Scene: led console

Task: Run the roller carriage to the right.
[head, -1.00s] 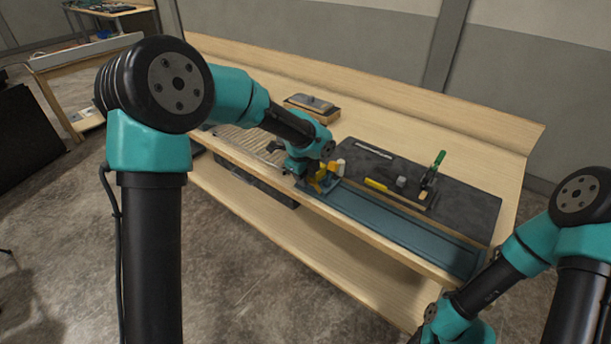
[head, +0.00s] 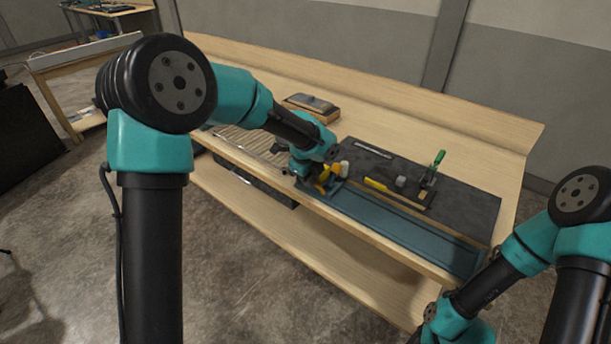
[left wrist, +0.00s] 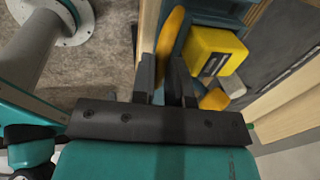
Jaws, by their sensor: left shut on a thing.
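The roller carriage (head: 333,184), blue with yellow parts, sits at the left end of a long blue track (head: 405,226) along the bench's front edge. My left gripper (head: 318,182) is over it. In the left wrist view, the gripper's dark fingers (left wrist: 169,85) are shut on a yellow handle (left wrist: 171,35), which they partly hide. A yellow block (left wrist: 211,53) with a dark label is beside the fingers. My right arm shows at the lower right, but its gripper is out of the picture.
A grey-topped box (head: 312,106) stands farther back. The track to the carriage's right looks clear.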

